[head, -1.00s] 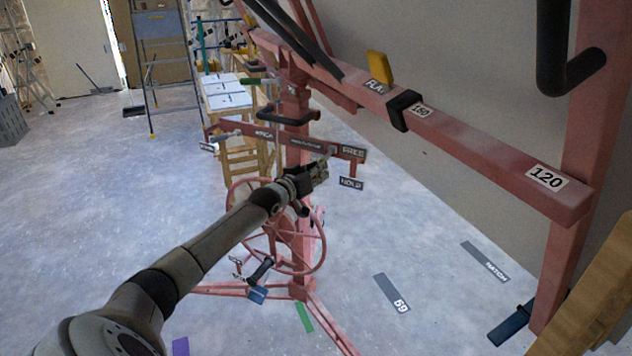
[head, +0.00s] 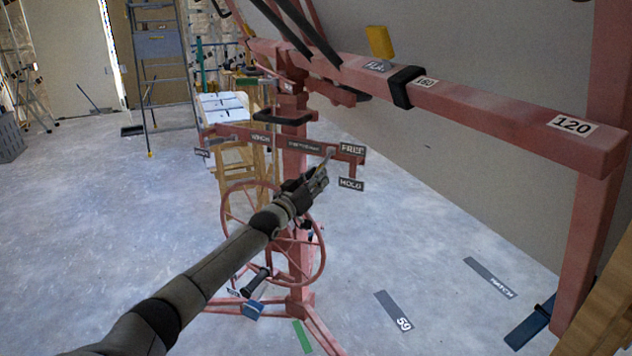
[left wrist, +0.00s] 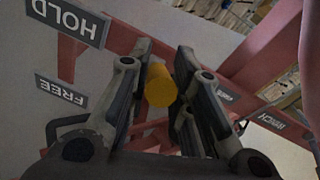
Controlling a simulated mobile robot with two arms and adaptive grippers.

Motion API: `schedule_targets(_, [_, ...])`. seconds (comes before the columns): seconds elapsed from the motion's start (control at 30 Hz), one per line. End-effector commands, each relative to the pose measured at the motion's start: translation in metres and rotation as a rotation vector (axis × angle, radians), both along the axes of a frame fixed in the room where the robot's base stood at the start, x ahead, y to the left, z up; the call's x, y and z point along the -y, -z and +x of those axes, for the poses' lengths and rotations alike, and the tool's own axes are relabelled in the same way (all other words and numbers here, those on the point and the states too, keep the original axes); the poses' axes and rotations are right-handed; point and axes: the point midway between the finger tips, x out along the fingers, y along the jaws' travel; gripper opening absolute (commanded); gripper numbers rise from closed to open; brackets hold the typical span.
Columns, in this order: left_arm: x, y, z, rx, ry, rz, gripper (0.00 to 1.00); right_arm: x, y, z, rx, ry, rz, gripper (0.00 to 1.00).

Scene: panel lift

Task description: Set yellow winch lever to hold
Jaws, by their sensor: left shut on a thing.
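The yellow winch lever's knob (left wrist: 158,86) shows in the left wrist view between the two fingers of my left gripper (left wrist: 160,95). In the head view my left gripper (head: 319,180) is at the right end of the red winch crossbar (head: 270,138), just below it. A thin rod (head: 327,157) runs from the fingers up to the bar; the knob is hidden there. The FREE label (head: 353,150) is right of and above the fingertips. The HOLD label (head: 351,184) is to their right at about their height. Both HOLD (left wrist: 67,20) and FREE (left wrist: 61,90) show in the left wrist view.
A red handwheel (head: 226,215) stands behind my left arm on the red post. A long red beam (head: 480,110) with a yellow tab (head: 380,42) crosses the upper right. A wooden stand with white sheets (head: 222,107) is behind.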

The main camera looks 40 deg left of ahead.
Motion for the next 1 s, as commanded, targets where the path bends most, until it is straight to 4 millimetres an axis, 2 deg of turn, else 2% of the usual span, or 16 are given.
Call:
schedule_targets(0.17, [0.000, 0.001, 0.000, -0.002, 0.000, -0.001, 0.00, 0.000, 0.000, 0.000, -0.001, 0.000, 0.000, 0.30])
schedule_targets(0.2, [0.000, 0.002, 0.000, -0.002, 0.000, -0.001, 0.23, 0.000, 0.000, 0.000, -0.001, 0.000, 0.000, 0.30])
schedule_targets(0.37, [0.000, 0.001, 0.000, -0.002, 0.000, -0.001, 0.42, 0.000, 0.000, -0.001, -0.001, 0.000, 0.000, 0.30])
schedule_targets(0.77, [0.001, 0.002, -0.003, -0.002, 0.001, -0.001, 0.42, 0.000, 0.000, 0.000, 0.000, 0.000, 0.001, 0.30])
schedule_targets(1.0, [0.004, 0.006, -0.027, -0.004, 0.001, 0.000, 0.42, -0.001, 0.000, 0.000, 0.001, 0.000, 0.001, 0.30])
